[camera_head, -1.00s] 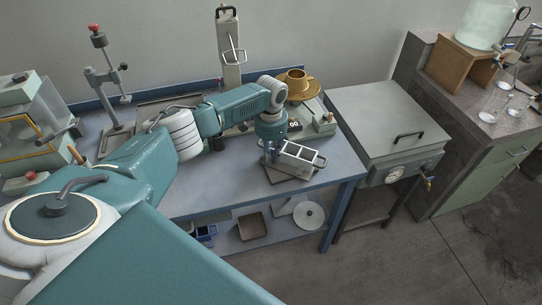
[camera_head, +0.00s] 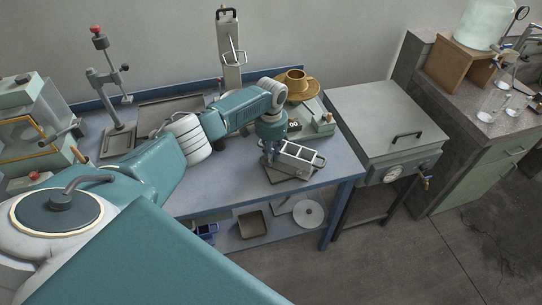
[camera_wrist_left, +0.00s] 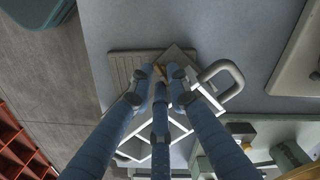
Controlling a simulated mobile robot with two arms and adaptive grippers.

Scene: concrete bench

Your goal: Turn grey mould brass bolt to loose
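The grey mould (camera_head: 297,157) lies on a flat base plate near the front right of the blue-grey bench. It has open compartments and a loop handle, and it also shows in the left wrist view (camera_wrist_left: 157,133). My left gripper (camera_head: 268,158) points down at the left end of the mould. In the left wrist view its three blue fingers (camera_wrist_left: 161,77) converge around a small brass bolt (camera_wrist_left: 160,68) at the mould's end. The fingers partly hide the bolt, and I cannot tell whether they press on it. My right gripper is out of view.
A grey lidded box (camera_head: 387,117) stands right of the bench. The bench's front right corner (camera_head: 343,165) is clear.

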